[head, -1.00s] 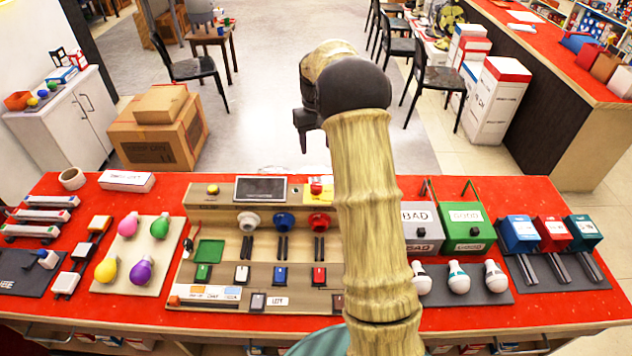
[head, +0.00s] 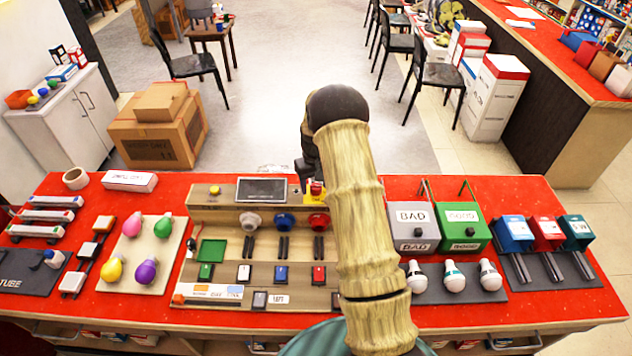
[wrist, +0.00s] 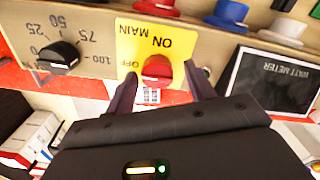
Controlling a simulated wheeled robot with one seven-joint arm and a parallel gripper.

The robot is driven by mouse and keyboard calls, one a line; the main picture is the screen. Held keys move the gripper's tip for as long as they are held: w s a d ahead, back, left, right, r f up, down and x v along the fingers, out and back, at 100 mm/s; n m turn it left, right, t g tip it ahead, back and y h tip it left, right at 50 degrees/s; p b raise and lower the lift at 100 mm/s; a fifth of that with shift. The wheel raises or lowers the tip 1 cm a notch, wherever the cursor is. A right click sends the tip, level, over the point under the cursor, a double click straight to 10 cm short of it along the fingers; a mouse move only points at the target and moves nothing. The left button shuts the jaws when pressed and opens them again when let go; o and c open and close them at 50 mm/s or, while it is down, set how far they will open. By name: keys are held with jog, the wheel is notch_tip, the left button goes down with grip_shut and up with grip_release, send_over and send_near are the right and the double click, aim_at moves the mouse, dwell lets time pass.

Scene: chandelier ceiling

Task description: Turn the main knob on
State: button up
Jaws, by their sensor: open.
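The main knob (wrist: 157,68) is red and sits on a yellow plate (wrist: 140,38) marked MAIN, ON and OFF, which appears upside down in the wrist view. Which mark the knob points to I cannot tell. In the head view the red knob (head: 316,187) stands at the top right of the test panel (head: 222,217). My gripper (wrist: 160,88) is open, with one finger on each side of the knob in the picture. I cannot tell whether the fingers touch it. In the head view my gripper (head: 305,178) is beside the plate, partly hidden by my arm.
A black dial (wrist: 60,57) with numbers is beside the yellow plate. The watt meter screen (wrist: 268,85) is on its other side. Red, blue and white sockets line the panel. Bulbs (head: 162,228) and labelled boxes (head: 412,220) stand on the red table.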

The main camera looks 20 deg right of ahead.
jog(key=shift+s+d, duration=0.1)
jog(key=shift+d, duration=0.05)
jog(key=shift+c, duration=0.2)
jog(key=c, duration=0.9)
jog(key=shift+m, duration=0.3)
jog(key=m+b, duration=0.1)
jog(key=m, duration=0.3)
jog(key=shift+b, duration=0.35)
jog(key=m, duration=0.4)
jog(key=shift+r+m+b, duration=0.1)
jog(key=shift+m+b, duration=0.2)
jog(key=shift+m, duration=0.1)
jog(key=m, duration=0.4)
jog(key=shift+d+r+m, duration=0.1)
jog(key=shift+m, duration=0.2)
jog(key=m, duration=0.4)
